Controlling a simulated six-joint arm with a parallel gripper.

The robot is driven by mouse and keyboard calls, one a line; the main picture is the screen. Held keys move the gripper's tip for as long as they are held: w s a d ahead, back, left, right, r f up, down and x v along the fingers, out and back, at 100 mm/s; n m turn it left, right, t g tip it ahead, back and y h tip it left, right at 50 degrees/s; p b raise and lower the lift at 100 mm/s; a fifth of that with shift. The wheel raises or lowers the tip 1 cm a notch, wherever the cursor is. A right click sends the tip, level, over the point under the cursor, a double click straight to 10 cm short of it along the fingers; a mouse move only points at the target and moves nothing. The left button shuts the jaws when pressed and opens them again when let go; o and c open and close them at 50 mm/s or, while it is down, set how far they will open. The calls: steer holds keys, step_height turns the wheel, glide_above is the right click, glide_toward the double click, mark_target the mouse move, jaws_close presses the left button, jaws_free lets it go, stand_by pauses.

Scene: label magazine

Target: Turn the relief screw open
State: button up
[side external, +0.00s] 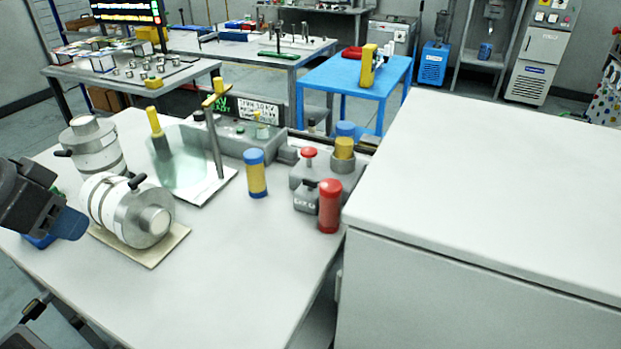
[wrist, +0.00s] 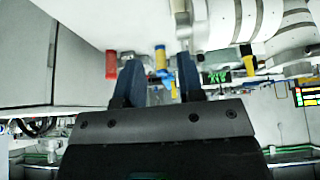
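A white cylinder with a metal end cap (side external: 128,208) lies on its side on a tan board (side external: 165,248). A small black-handled screw (side external: 136,181) sticks out of its cap; I cannot tell for certain that it is the relief screw. A second white cylinder (side external: 97,150) with a similar black handle (side external: 63,153) stands behind it. My gripper (side external: 66,226) is at the left edge, beside the lying cylinder and apart from the screw. In the wrist view my gripper (wrist: 160,72) has its blue fingers spread, with nothing visibly held. A white cylinder (wrist: 225,22) shows beyond the right finger.
A yellow-and-blue cylinder (side external: 256,174), a red cylinder (side external: 329,206) and a grey valve block (side external: 306,188) stand farther right. A clear panel and post (side external: 213,150) rise behind. A large white cabinet (side external: 480,190) bounds the right. The front tabletop (side external: 215,285) is clear.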

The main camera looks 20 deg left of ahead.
steer(key=w+d+r+n+g+h, duration=0.1)
steer(key=w+d+r+n, duration=0.2)
steer(key=w, duration=0.5)
steer(key=w+r+n+g, duration=0.1)
steer(key=w+r+n, duration=0.25)
steer(key=w, duration=0.35)
steer(key=w+d+r+n+h, duration=0.15)
steer(key=w+r, duration=0.25)
steer(key=w, duration=0.4)
steer(key=n+g+h, duration=0.2)
steer(key=n+g, duration=0.2)
steer(key=n, duration=0.6)
glide_above(309, 180)
steer(key=a, duration=0.6)
step_height(309, 180, down, 12)
steer(key=x, duration=1.3)
steer(key=shift+w+d+f, duration=0.15)
steer(key=shift+w+d, duration=0.1)
steer(key=shift+c, duration=0.2)
jaws_close()
